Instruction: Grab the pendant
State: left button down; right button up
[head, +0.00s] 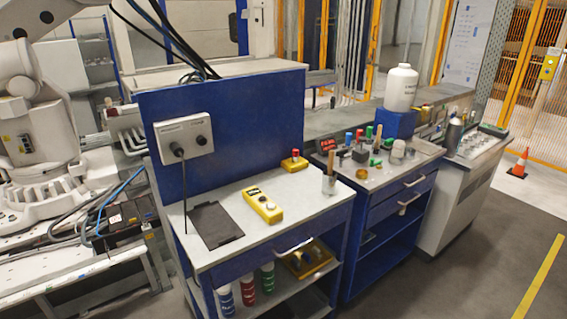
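A yellow hand-held device with dark markings, which looks like the pendant (262,205), lies flat on the grey top of the near blue workbench (230,257). It is near the middle of that top, right of a flat black plate (214,224). Nothing covers it. Neither of my grippers is in the head view.
A yellow box with a red button (293,162) and a cup with a brush (329,183) stand on the same bench. A blue panel (235,125) rises behind it. A second blue bench (390,205) holds several small items. The floor (450,285) in front at right is clear.

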aim_at(250, 195)
jog(key=u, duration=0.2)
jog(key=i+l+u, duration=0.3)
jog(key=l+u, duration=0.3)
jog(key=i+l+u, duration=0.1)
jog(key=l+u, duration=0.2)
jog(key=l, duration=0.2)
